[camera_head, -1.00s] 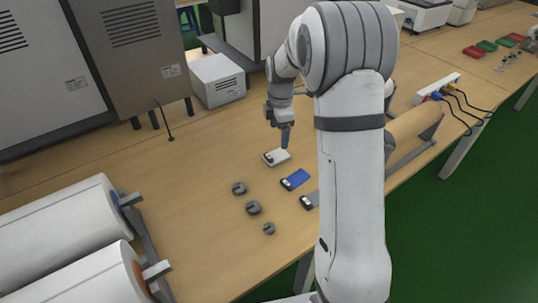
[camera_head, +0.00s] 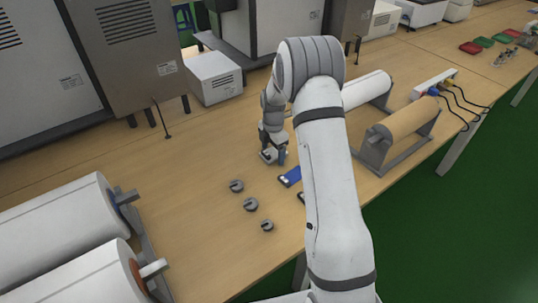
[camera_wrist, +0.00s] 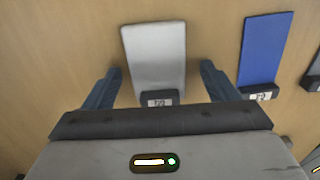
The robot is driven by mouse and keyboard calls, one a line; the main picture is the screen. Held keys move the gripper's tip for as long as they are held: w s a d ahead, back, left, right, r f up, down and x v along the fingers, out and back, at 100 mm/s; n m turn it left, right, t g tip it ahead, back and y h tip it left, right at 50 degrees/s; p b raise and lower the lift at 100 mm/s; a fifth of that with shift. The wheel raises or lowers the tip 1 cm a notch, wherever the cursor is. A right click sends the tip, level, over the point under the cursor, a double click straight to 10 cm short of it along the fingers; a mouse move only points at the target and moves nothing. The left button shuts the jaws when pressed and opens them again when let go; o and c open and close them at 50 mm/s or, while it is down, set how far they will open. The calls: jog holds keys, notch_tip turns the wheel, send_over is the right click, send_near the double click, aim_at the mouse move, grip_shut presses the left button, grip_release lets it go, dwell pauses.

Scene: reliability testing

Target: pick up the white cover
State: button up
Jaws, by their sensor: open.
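The white cover (camera_wrist: 154,55) lies flat on the wooden table, with a dark labelled block (camera_wrist: 159,98) at its near end. In the wrist view my gripper (camera_wrist: 162,82) is open, with one blue finger on each side of the cover's near end and a gap to each side. In the head view my gripper (camera_head: 273,153) is low over the cover (camera_head: 268,156), hiding part of it. Whether the fingertips touch the table cannot be told.
A blue cover (camera_wrist: 265,48) lies close to the right of the white one. Several round grey weights (camera_head: 250,204) stand nearer on the table. White rolls (camera_head: 62,225) are at the left, and a brown roll (camera_head: 405,120) is at the right. A small white box (camera_head: 213,78) stands behind.

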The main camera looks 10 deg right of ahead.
jog(key=c, duration=1.1)
jog(key=shift+r, duration=0.1)
